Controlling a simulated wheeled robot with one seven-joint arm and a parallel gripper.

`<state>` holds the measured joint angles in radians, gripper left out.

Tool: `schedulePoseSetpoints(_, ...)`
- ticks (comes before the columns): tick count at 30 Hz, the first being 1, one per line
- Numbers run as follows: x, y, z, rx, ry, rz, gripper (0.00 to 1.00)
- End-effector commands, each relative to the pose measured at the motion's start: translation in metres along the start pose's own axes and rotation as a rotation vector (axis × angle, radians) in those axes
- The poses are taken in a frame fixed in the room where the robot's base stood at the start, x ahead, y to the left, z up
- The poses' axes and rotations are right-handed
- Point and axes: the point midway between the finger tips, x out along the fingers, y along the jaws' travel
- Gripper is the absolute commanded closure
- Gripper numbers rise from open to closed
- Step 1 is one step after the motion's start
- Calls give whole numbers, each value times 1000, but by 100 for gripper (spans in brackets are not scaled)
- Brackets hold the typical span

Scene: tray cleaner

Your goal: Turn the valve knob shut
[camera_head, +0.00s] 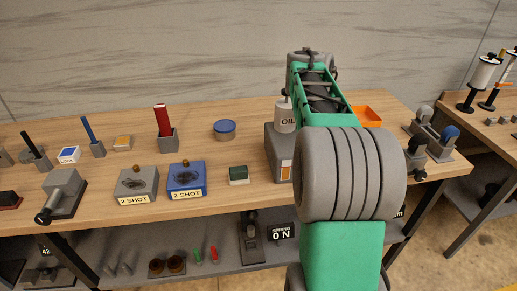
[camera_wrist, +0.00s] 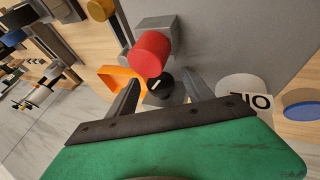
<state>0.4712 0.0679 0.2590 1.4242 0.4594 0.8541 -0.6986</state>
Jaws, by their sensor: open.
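In the wrist view, a red round knob (camera_wrist: 150,55) sticks out beside a large grey surface (camera_wrist: 240,40). A black round part with a white mark (camera_wrist: 159,87) lies just below it. I cannot tell for certain which of the two is the valve knob. My gripper (camera_wrist: 161,90) is open, its two dark fingers on either side of the black part and below the red knob. Whether the fingers touch anything is unclear. In the head view my arm hides the gripper and both parts.
An orange tray (camera_head: 367,116) lies behind my arm on the wooden bench (camera_head: 100,185); it also shows in the wrist view (camera_wrist: 122,78). A blue-lidded tin (camera_head: 225,129) and 2 SHOT blocks (camera_head: 187,180) are left.

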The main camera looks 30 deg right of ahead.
Motion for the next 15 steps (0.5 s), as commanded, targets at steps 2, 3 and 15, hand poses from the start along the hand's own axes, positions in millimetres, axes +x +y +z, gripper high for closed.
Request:
schedulePoseSetpoints(2,2,4,2,31,-1,-59,41)
schedulePoseSetpoints(3,1,5,2,44,-2,-93,41)
schedulePoseSetpoints(15,-8,14,-2,162,-7,-376,41)
